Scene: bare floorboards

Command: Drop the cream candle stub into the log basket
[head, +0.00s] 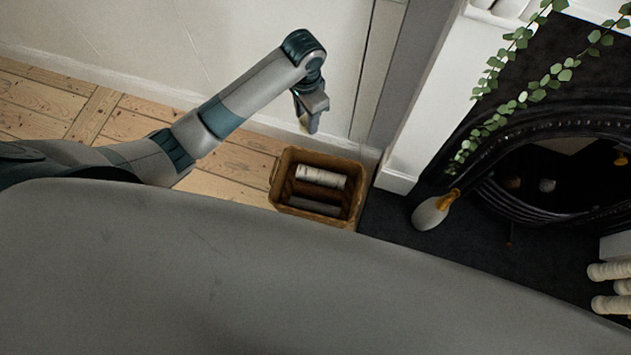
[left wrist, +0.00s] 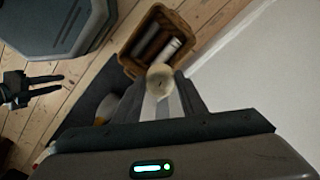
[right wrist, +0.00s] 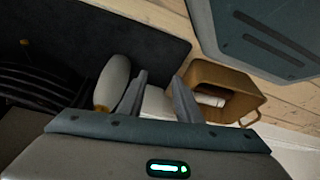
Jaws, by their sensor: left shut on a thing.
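The cream candle stub (left wrist: 160,78) is between the fingertips of my left gripper (left wrist: 162,97) in the left wrist view, its round top and dark wick facing the camera. In the head view my left gripper (head: 309,120) points down above and behind the log basket (head: 281,186), near the wall; the stub cannot be made out there. The brown log basket holds a pale log, a brown one and a grey one. It also shows beyond the stub in the left wrist view (left wrist: 131,66). My right gripper (right wrist: 160,85) is open with its fingers apart, and no held thing is visible.
A white bottle-shaped object with an orange neck (head: 431,212) is on the dark hearth (head: 385,213) right of the basket. The black fireplace and trailing ivy (head: 530,90) are further right. Bare floorboards (head: 235,155) lie left of the basket; the wall is close behind.

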